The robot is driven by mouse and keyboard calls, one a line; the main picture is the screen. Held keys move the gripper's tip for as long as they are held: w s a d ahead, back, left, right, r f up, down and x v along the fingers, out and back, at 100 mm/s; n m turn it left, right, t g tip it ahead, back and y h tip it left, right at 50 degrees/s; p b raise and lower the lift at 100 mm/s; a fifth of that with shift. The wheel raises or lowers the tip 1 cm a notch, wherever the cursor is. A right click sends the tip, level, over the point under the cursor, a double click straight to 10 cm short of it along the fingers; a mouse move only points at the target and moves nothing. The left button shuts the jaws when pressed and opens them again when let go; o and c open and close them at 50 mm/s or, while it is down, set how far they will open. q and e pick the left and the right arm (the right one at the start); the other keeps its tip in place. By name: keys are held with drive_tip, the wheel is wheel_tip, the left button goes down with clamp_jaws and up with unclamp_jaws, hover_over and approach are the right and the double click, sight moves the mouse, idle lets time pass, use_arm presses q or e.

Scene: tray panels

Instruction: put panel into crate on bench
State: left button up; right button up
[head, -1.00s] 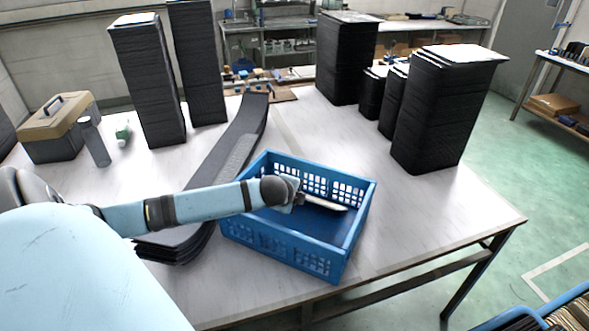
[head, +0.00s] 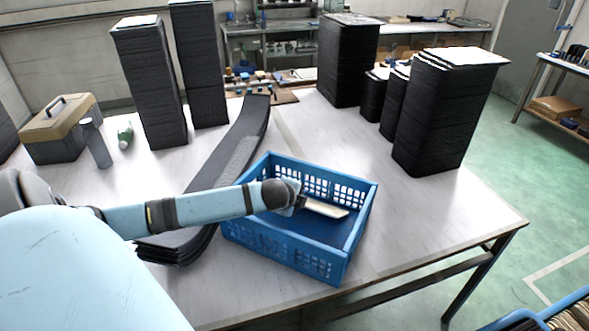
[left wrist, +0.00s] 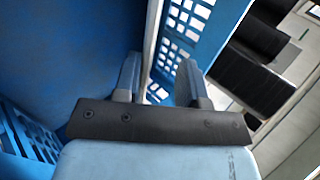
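The blue crate (head: 290,262) stands on the white bench (head: 420,225) near its front edge. The pale, thin panel (head: 325,208) is inside the crate, tilted, with its near end at my left gripper (head: 297,201). In the left wrist view the panel shows edge-on as a thin pale strip (left wrist: 152,40) between the fingers of my left gripper (left wrist: 160,72). The fingers stand apart, with a clear gap between the panel and the right-hand finger. The panel's lower edge is hidden. My right gripper is not in view.
Tall black stacks (head: 440,110) stand at the right and back left of the bench. A curved dark strip stack (head: 225,165) lies left of the crate. A toolbox (head: 58,130), a grey bottle (head: 96,143) and a green bottle (head: 125,135) stand far left. Bench right of the crate is clear.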

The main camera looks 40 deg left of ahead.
use_arm(q)
drive_tip(key=v, duration=1.4)
drive_tip(key=shift+p, duration=0.3)
drive_tip(key=shift+a+f, duration=0.1)
drive_tip(key=s+d+f+n+g+h, duration=0.2)
drive_tip(key=s+d+f+n+g, duration=0.15)
drive_tip(key=s+d+n, duration=0.45)
drive_tip(key=s+d+f+n+g+h, duration=0.15)
drive_tip(key=s+d+f+n, duration=0.3)
drive_tip(key=s+d, duration=0.65)
drive_tip(key=w+d+f+m+t+h+p, duration=0.1)
drive_tip(key=w+d+f+t+h+p, duration=0.1)
drive_tip(key=w+d+f+t+p, duration=0.3)
drive_tip(key=d+t+p, duration=0.1)
drive_tip(key=t+p, duration=0.1)
drive_tip(key=p, duration=0.2)
drive_tip(key=shift+w+d+h, duration=0.2)
drive_tip(key=shift+w+h, duration=0.1)
drive_tip(key=shift+h, duration=0.05)
